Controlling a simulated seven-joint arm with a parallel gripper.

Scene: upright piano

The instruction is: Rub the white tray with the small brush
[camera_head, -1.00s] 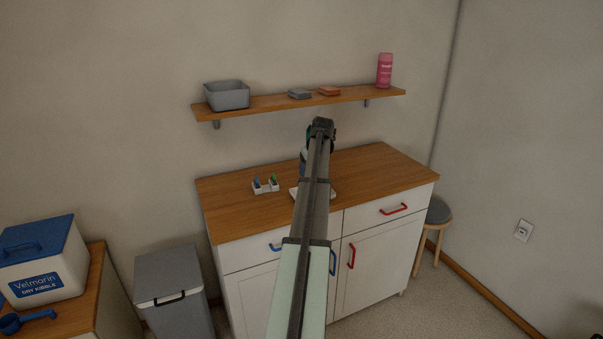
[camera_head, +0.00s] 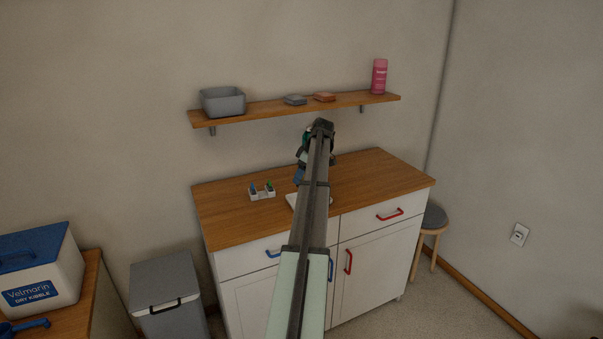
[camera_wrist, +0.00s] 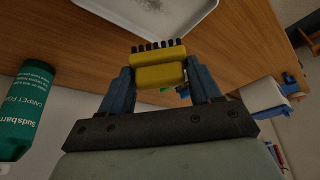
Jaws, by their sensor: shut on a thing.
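My gripper (camera_wrist: 158,92) is shut on a small yellow brush (camera_wrist: 160,65) with dark bristles, seen in the wrist view. The white tray (camera_wrist: 196,20) lies on the wooden counter at the top of the wrist view, with a dark grey smudge on its surface. The brush is apart from the tray in that picture; its height above the counter is hard to tell. In the head view my arm hides most of the tray, and only its left edge (camera_head: 293,200) shows. The brush is hidden there.
A green bottle (camera_wrist: 28,110) stands left in the wrist view. A white holder (camera_head: 262,194) with small blue and green items sits left on the counter (camera_head: 375,175). A shelf (camera_head: 270,109) above holds a grey bin (camera_head: 223,101), two small blocks and a pink canister (camera_head: 379,76).

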